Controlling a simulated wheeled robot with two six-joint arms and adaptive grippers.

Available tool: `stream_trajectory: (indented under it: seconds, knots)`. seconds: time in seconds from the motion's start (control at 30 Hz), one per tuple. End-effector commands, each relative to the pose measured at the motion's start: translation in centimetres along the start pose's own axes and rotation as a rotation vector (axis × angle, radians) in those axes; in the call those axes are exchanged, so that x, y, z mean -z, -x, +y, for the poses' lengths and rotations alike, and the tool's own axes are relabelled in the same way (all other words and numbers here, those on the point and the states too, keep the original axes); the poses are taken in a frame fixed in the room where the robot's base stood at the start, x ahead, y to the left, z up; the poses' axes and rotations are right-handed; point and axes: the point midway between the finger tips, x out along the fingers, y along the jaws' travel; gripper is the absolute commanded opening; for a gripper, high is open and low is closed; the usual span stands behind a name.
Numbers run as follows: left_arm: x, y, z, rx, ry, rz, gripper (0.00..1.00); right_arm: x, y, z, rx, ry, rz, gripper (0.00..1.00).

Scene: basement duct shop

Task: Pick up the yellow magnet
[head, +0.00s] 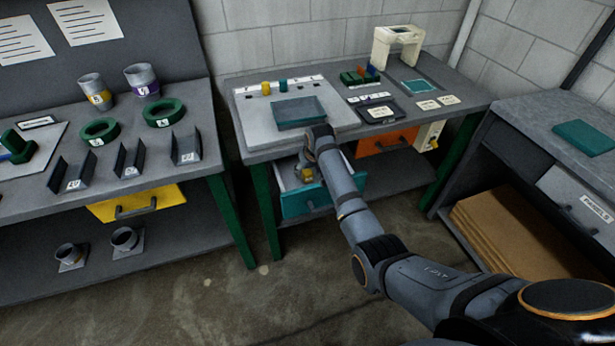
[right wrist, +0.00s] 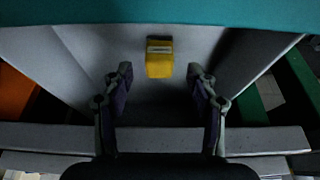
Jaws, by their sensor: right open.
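The yellow magnet (right wrist: 159,57) is a small yellow block with a pale label band and a dark edge. It lies on the grey floor of the open teal drawer (head: 318,199), and a bit of its yellow also shows in the head view (head: 307,174). My right gripper (right wrist: 160,82) is open and empty, reaching over the drawer. In the right wrist view the magnet is ahead of the gap between the two fingers, roughly centred, with no visible contact. In the head view my right wrist partly hides the drawer. My left gripper is not in view.
The drawer is under the middle bench (head: 338,136); its teal front (right wrist: 160,14) crosses the top of the right wrist view. An orange drawer (head: 384,143) is beside it. Benches stand left (head: 30,205) and right (head: 535,105). The floor in front is clear.

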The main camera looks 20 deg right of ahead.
Motion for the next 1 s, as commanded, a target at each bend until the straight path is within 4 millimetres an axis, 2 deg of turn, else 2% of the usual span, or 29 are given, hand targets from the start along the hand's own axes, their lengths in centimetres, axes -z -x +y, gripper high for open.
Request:
stream_trajectory:
  seconds: [0.1, 0.2, 0.47, 0.9, 1.0]
  knots:
    - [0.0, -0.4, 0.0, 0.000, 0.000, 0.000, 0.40, 0.1, -2.1, 0.1, 0.000, 0.000, -0.003, 0.58]
    - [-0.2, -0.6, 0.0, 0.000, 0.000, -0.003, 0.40, 0.2, -3.2, 0.1, 0.000, 0.000, -0.001, 0.58]
    - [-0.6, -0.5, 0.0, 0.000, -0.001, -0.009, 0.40, 0.2, -3.5, 0.1, 0.000, 0.000, 0.000, 0.58]
    - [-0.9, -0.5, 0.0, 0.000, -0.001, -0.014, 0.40, 0.2, -3.5, 0.1, 0.000, 0.000, 0.000, 0.00]
    - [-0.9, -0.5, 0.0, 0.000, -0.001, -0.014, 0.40, 0.2, -3.5, 0.1, 0.000, 0.000, 0.001, 0.00]
